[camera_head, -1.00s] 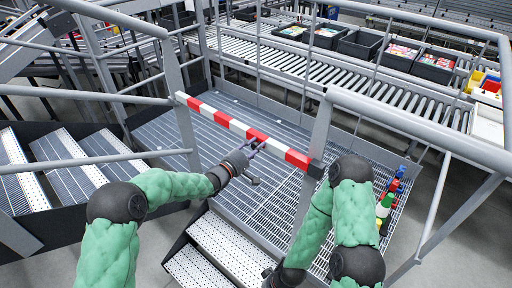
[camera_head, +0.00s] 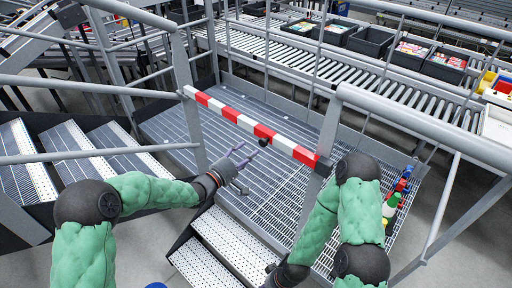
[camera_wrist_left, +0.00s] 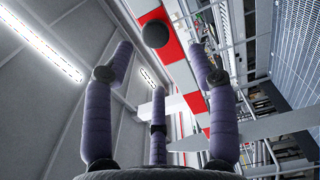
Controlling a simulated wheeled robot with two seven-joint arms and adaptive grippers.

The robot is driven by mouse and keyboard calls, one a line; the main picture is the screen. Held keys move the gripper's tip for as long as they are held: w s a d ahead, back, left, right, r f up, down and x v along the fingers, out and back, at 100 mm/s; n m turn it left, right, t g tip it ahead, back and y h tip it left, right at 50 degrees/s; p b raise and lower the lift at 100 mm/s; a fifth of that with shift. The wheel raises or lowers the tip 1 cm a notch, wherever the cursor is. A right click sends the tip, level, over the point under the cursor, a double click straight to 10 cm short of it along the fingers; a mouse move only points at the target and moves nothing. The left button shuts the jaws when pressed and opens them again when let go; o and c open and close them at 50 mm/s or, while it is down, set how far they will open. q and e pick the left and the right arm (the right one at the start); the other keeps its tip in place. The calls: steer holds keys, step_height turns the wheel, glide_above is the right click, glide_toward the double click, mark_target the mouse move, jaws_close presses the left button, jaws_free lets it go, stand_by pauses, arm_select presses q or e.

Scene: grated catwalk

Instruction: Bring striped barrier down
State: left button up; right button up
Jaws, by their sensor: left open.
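The red-and-white striped barrier (camera_head: 247,124) lies level across the catwalk opening, from the left post to a dark end block at the right post. A small dark knob (camera_head: 263,142) sits on its side. In the left wrist view the barrier (camera_wrist_left: 172,48) and the round knob (camera_wrist_left: 155,34) show beyond the fingers. My left gripper (camera_head: 240,153) is open and empty, just left of and below the barrier, apart from it. Its spread fingers (camera_wrist_left: 160,75) show in the left wrist view. My right gripper (camera_head: 272,274) is low at the front, mostly hidden by my arm.
Grey railings (camera_head: 430,128) and posts frame the opening. White-edged steps (camera_head: 215,245) lie below the barrier, with a grated deck (camera_head: 270,180) beyond. A roller conveyor (camera_head: 330,72) with dark bins runs behind. Coloured bottles (camera_head: 392,203) stand at right.

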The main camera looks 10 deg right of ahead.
arm_select(q)
steer(key=shift+v, duration=2.1)
steer(key=shift+w, duration=0.15)
steer(key=s+a+f+g+y+b, duration=0.1)
steer(key=s+a+f+y+b, duration=0.25)
steer(key=f, duration=0.85)
steer(key=s+a+f+m+g+y+b, duration=0.1)
steer(key=s+a+f+y+b, duration=0.3)
steer(key=f, duration=0.8)
steer(key=a+f+g+b, duration=0.15)
steer(key=f+b, duration=0.45)
steer(key=f, duration=0.6)
steer(key=s+a+f+m+g+y+b, duration=0.1)
steer(key=s+f+b, duration=0.3)
steer(key=s+f, duration=0.4)
steer(key=s+a+f+m+g+b, duration=0.2)
steer(key=s+a+f+g+b, duration=0.1)
steer(key=s+f, duration=0.5)
steer(key=s+a+f+m+g+y+b, duration=0.1)
steer(key=s+a+f+g+b, duration=0.1)
steer(key=s+f, duration=0.6)
steer(key=s+g+b, duration=0.1)
steer(key=b, duration=0.1)
steer(key=shift+f+y+b, duration=0.15)
steer(key=shift+y+b, duration=0.15)
steer(key=shift+y, duration=0.05)
